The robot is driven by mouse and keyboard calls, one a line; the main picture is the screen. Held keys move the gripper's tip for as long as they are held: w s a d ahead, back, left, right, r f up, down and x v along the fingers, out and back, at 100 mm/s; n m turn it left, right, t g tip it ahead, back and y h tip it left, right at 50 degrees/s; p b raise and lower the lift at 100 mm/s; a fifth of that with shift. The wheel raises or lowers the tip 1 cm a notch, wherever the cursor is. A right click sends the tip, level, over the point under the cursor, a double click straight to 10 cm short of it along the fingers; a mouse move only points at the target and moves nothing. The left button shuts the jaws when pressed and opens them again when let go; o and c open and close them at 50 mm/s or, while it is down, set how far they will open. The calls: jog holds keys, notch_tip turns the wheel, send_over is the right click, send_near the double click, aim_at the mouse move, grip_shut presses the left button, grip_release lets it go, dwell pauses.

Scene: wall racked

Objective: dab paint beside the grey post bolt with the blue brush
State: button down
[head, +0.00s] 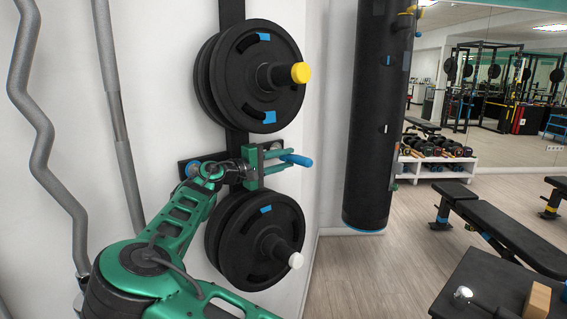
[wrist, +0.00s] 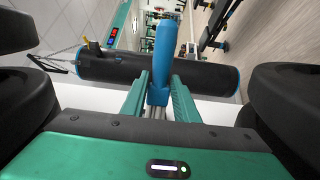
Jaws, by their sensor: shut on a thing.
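My gripper (head: 281,160) is shut on the blue brush (head: 298,160) in front of the rack post, between the upper and lower plate stacks. The brush's blue end sticks out past the fingertips to the right. In the wrist view the blue brush (wrist: 165,52) stands between my two green fingers (wrist: 158,88), with a grey metal part nearer the palm. Its bristles cannot be made out.
Black weight plates hang above (head: 238,75) and below (head: 238,238) my gripper, close to it. Grey bars (head: 40,120) lean on the wall at left. A black punching bag (head: 370,110) hangs at right, with open floor beyond. A bench (head: 500,230) stands farther right.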

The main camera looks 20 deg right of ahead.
aim_at(286, 157)
jog(key=shift+w+a, duration=0.1)
jog(key=shift+w, duration=0.2)
jog(key=shift+s+a, duration=0.35)
jog(key=shift+a, duration=0.3)
jog(key=shift+v, duration=1.5)
jog(key=shift+v, duration=2.15)
jog(key=shift+f, duration=0.1)
jog(key=s+d, duration=0.3)
jog(key=s, duration=0.3)
jog(key=shift+s, duration=0.35)
